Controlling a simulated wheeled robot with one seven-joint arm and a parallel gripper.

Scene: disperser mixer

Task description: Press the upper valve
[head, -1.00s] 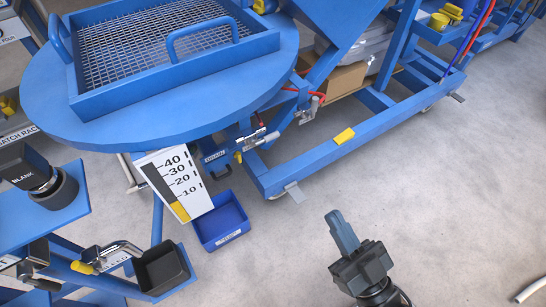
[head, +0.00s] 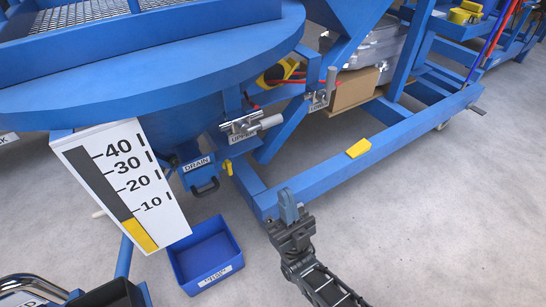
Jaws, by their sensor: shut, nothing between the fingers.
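The upper valve (head: 243,124) is a metal toggle-like fitting with a light grey handle pointing right. It sits on the blue frame beside the hopper, with a partly covered label that seems to read UPPER. A similar lower valve (head: 321,98) is farther back to the right, its label partly hidden. My gripper (head: 288,206) is dark grey with its fingers together, empty, pointing up the picture. It appears below and to the right of the upper valve, apart from it, and overlaps the end of the blue base frame in the view.
The blue hopper (head: 170,105) overhangs at left, with a level gauge (head: 120,185) and a DRAIN outlet (head: 197,172). A blue bin (head: 207,254) stands on the floor below. A blue base beam (head: 390,140) carries a yellow block (head: 358,148). Floor at right is clear.

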